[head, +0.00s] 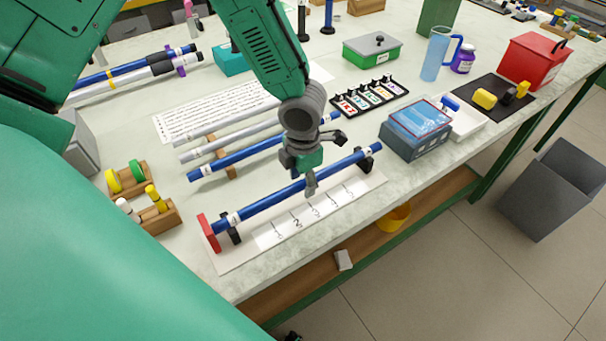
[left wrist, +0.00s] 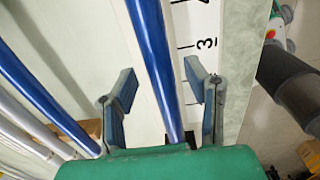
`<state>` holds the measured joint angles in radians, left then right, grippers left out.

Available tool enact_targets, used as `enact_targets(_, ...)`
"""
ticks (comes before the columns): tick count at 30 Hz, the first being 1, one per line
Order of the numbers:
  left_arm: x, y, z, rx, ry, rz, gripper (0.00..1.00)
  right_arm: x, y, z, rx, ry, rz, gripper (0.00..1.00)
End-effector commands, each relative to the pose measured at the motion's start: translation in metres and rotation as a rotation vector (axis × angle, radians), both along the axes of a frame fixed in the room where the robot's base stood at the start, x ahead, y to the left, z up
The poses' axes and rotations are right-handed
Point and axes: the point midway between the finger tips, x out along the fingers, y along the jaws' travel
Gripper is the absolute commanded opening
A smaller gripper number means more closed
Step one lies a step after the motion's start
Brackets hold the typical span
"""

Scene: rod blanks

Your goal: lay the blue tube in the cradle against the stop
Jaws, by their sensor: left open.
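A long blue tube (head: 270,200) lies along the cradle, over its black supports (head: 233,236), above a white numbered scale strip (head: 300,222). Its left end is at the red stop (head: 208,232); I cannot tell whether they touch. My left gripper (head: 311,184) is over the tube's middle. In the left wrist view the open left gripper (left wrist: 162,88) has one finger on each side of the blue tube (left wrist: 152,50), with gaps showing. My right gripper is not in view.
Behind the cradle, another blue tube (head: 240,158) and grey rods (head: 215,148) lie on a wooden rack (head: 228,171). Wooden blocks with coloured pegs (head: 155,212) stand left. A blue box (head: 414,130) stands to the right. The table's front edge is close to the strip.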

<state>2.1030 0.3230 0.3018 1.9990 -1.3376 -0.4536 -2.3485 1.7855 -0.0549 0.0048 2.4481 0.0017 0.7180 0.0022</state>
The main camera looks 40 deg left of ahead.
Motion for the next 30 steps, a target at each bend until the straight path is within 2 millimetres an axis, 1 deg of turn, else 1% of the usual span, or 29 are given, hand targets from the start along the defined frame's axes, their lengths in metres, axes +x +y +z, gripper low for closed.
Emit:
enact_targets(5, 0.002, -0.001, 0.027, -0.002, -0.006, 0.0, 0.42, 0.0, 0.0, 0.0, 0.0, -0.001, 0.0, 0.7)
enact_targets(12, 0.001, -0.002, 0.079, -0.003, -0.005, 0.001, 0.42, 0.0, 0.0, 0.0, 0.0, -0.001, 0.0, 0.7)
enact_targets(16, 0.002, -0.001, 0.1, -0.002, -0.004, 0.001, 0.42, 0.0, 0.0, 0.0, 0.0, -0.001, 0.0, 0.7)
enact_targets(21, 0.001, -0.002, 0.114, -0.001, -0.001, -0.001, 0.42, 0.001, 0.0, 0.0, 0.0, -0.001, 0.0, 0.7)
enact_targets(30, 0.0, -0.002, 0.116, -0.001, 0.001, -0.001, 0.42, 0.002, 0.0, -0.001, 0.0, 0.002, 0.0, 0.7)
